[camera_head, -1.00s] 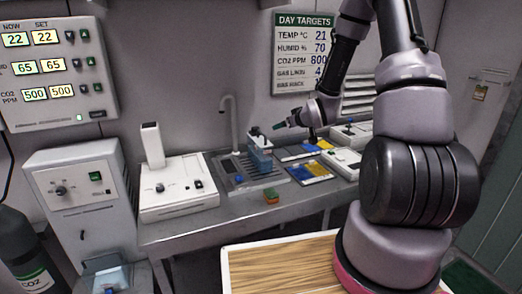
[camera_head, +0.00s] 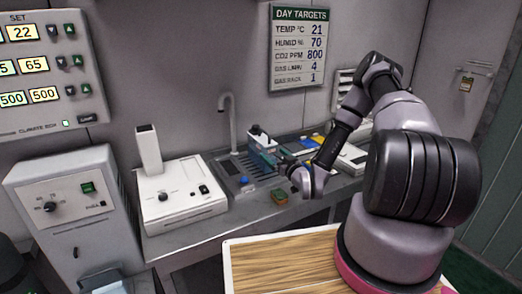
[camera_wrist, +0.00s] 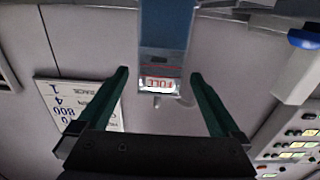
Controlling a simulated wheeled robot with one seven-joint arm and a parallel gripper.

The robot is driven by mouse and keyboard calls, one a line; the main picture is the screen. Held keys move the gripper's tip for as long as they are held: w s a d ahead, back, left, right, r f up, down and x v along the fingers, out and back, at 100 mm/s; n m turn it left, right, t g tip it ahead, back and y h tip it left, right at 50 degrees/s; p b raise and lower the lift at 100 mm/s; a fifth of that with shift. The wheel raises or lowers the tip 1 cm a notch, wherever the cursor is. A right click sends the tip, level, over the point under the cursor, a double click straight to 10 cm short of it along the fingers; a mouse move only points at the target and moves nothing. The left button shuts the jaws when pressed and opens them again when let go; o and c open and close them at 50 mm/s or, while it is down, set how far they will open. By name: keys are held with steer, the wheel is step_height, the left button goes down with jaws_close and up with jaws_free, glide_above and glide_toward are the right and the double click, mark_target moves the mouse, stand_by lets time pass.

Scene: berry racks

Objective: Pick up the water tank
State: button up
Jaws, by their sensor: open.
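The water tank, a blue see-through container, stands on the grey drain tray beside the tap. In the wrist view the tank (camera_wrist: 165,38) is upside down, with a red-and-white FULL label, ahead of the fingertips and roughly centred between them. In the head view the tank (camera_head: 262,146) is partly hidden by my gripper (camera_head: 274,161), which reaches toward it from the right. In the wrist view my gripper (camera_wrist: 160,74) has its two dark green fingers wide apart, with nothing held. I cannot tell whether the fingertips overlap the tank in depth.
The tap (camera_head: 230,125) rises behind the tray (camera_head: 232,172). A white instrument with a column (camera_head: 178,200) stands left of it. Coloured trays and white devices lie right, partly behind my arm.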

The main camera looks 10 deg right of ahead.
mark_target(263, 144)
steer(key=x, duration=0.9)
steer(key=shift+w+r, duration=0.1)
steer(key=shift+r, duration=0.1)
jaws_close()
